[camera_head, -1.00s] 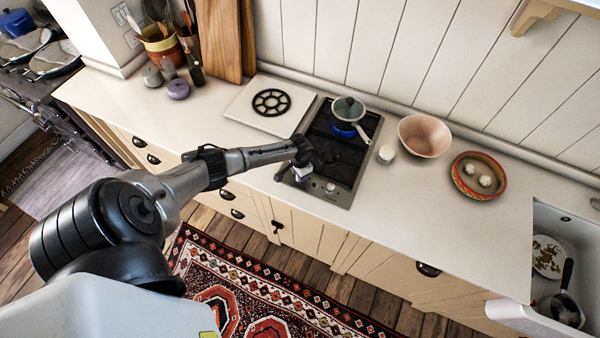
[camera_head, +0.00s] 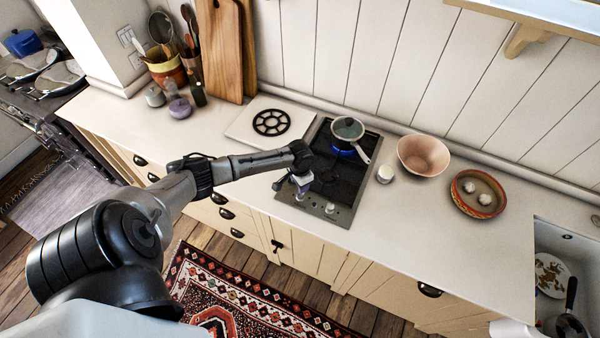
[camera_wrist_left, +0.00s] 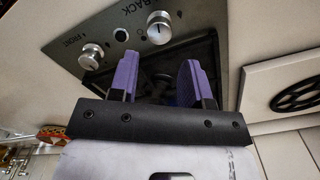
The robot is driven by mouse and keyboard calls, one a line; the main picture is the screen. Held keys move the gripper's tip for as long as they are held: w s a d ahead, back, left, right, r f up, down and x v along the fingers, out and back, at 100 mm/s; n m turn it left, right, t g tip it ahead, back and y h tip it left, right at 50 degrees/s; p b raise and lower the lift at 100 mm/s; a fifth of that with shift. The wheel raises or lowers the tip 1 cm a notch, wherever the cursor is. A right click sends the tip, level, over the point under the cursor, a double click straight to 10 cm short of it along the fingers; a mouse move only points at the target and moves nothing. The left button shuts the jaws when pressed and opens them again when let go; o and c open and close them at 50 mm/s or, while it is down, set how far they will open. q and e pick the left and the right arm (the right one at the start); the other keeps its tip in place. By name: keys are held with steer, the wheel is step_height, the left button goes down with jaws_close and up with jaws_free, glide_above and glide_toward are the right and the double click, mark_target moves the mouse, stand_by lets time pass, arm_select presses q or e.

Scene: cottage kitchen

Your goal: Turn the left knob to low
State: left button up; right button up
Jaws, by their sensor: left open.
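The hob (camera_head: 345,215) has a steel front panel with two round knobs. In the left wrist view the left knob (camera_wrist_left: 159,27) is silver and sits near the word BACK, and the right knob (camera_wrist_left: 91,56) sits near FRONT. The right knob also shows in the head view (camera_head: 330,208); the left one is largely hidden there by my gripper. My left gripper (camera_head: 296,186) is over the hob's front left corner. In the wrist view its two purple fingers (camera_wrist_left: 158,78) are apart and empty, and the left knob is beyond their tips, not between them. My right gripper is not in view.
A white board with a black trivet (camera_head: 271,122) lies left of the hob. A white jar (camera_head: 385,174) and pink bowl (camera_head: 423,155) stand right. The front counter is clear.

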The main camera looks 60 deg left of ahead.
arm_select(q)
step_height(320, 180, up, 7)
stand_by(0.3)
stand_by(0.5)
